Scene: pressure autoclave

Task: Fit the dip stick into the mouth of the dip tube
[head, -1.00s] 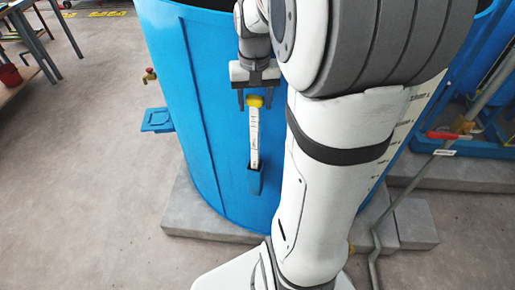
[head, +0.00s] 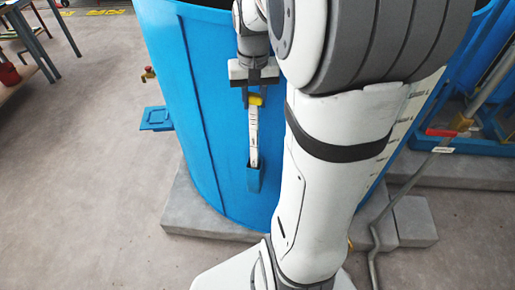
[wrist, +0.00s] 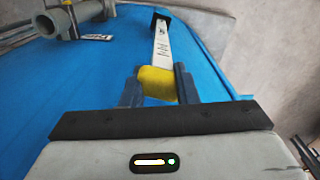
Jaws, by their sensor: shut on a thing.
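The dip stick (head: 254,137) is a white marked strip with a yellow top (head: 255,99). Its lower end sits in a blue holder (head: 254,178) on the side of the blue tank. My gripper (head: 250,97) is shut on the yellow top. In the wrist view the fingers of my gripper (wrist: 158,88) are on either side of the yellow top, and the dip stick (wrist: 162,45) runs away to the dark holder mouth (wrist: 160,14). A grey pipe (wrist: 68,21) is at the wrist view's upper left; I cannot tell whether it is the dip tube.
The blue tank (head: 210,130) stands on a grey slab (head: 195,215). A small blue bracket (head: 157,119) and a tap (head: 149,74) are at its left. Grey piping (head: 374,238) stands at the right.

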